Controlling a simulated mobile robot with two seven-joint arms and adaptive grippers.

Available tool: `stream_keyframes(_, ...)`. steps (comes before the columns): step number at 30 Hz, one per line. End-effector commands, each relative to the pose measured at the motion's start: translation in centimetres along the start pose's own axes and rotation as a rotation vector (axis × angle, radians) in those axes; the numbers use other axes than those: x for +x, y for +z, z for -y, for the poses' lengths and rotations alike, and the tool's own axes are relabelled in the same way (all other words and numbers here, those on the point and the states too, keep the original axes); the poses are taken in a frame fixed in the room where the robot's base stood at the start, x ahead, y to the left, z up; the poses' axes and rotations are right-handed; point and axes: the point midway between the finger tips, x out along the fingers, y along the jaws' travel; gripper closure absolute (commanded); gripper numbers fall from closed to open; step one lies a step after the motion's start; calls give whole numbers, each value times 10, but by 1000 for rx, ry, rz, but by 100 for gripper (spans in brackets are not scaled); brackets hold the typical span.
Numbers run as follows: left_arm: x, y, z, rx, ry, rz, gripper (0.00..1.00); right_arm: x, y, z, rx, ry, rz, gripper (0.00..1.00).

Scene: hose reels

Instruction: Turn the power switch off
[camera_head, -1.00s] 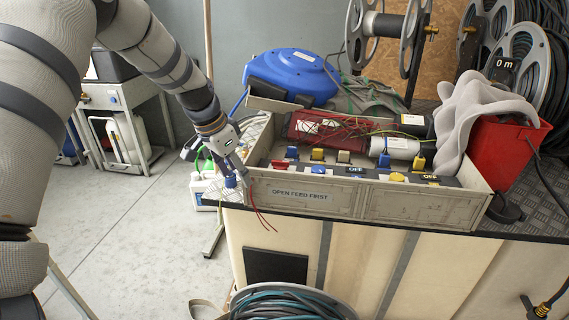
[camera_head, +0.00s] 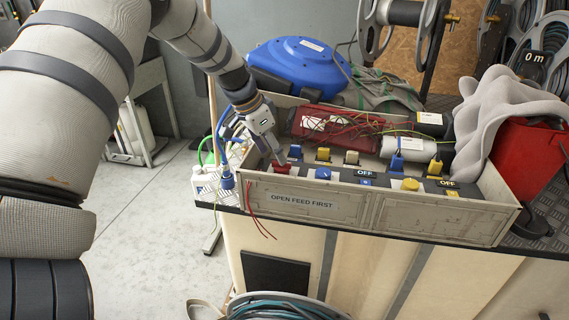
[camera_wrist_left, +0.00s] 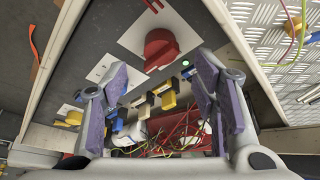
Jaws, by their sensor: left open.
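A red rotary knob (camera_wrist_left: 160,48) sits on a white plate in the dark panel. In the head view the red knob (camera_head: 282,168) is at the left end of the panel, partly hidden by my gripper. My left gripper (camera_head: 279,156) is directly at it, pointing down. In the left wrist view my left gripper (camera_wrist_left: 160,70) is open, its purple-padded fingers apart on either side, with the knob just beyond the fingertips. Contact cannot be told. A small green light (camera_wrist_left: 186,63) is lit beside the knob. My right gripper is not in view.
The beige open-topped box (camera_head: 340,210) has a front wall labelled "OPEN FEED FIRST". Blue and yellow plugs, a yellow knob (camera_head: 410,184) and "OFF" displays (camera_head: 447,183) are to the right. Red wires and a blue reel (camera_head: 297,65) lie behind. Grey cloth (camera_head: 505,110) drapes at right.

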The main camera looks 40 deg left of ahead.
Motion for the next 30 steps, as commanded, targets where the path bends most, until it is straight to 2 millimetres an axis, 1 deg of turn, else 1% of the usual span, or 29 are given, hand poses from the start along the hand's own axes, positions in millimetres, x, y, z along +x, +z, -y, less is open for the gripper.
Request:
stream_keyframes(1, 20, 4, 0, -3, 3, 12, 46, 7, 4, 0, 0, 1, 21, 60)
stream_keyframes(3, 34, 4, 0, -1, 2, 10, 46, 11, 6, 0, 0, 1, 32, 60)
stream_keyframes(6, 48, 2, 0, -1, 0, 6, 46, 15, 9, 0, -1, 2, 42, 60)
stream_keyframes(10, 56, 1, 0, -1, 0, 1, 46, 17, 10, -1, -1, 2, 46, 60)
stream_keyframes(17, 55, -1, 0, -1, -1, -2, 46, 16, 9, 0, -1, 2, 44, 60)
stream_keyframes(18, 55, -1, 0, -1, -1, -2, 51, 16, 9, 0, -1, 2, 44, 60)
stream_keyframes(20, 55, 0, 0, -1, -1, -2, 64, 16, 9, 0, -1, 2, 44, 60)
stream_keyframes(21, 55, 0, 0, -1, -1, -2, 73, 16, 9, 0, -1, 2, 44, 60)
stream_keyframes(24, 55, 0, 0, -1, 0, -1, 93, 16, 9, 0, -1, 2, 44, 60)
stream_keyframes(30, 55, 0, -1, -6, -1, -1, 93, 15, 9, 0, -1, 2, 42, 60)
